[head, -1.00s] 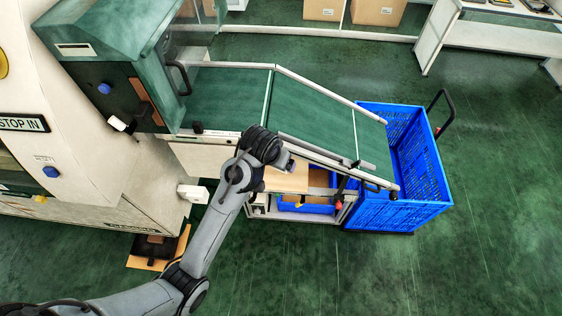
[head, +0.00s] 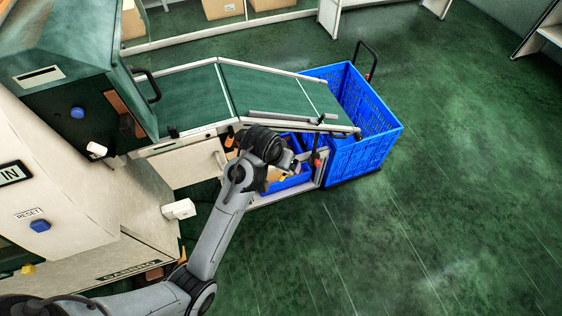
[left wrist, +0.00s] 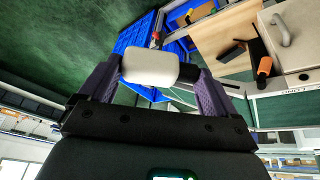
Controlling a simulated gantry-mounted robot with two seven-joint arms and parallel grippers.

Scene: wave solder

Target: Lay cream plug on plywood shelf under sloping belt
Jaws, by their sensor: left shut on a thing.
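The cream plug (left wrist: 150,66) is a pale rounded block in the left wrist view. My left gripper (left wrist: 155,82) is shut on it, with a dark finger at each side. The plywood shelf (left wrist: 212,38) shows behind and right of the plug, which is held apart from it. In the head view my left wrist (head: 262,150) is at the near side of the sloping belt (head: 270,92). It hides the plug and most of the shelf there. My right gripper is not in view.
A dark tool and an orange-handled tool (left wrist: 264,66) are at the shelf, beside a cabinet door with a handle (left wrist: 280,30). A blue bin (head: 292,180) stands right of the shelf. A large blue crate (head: 365,150) stands at the belt's low end. Open floor lies right.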

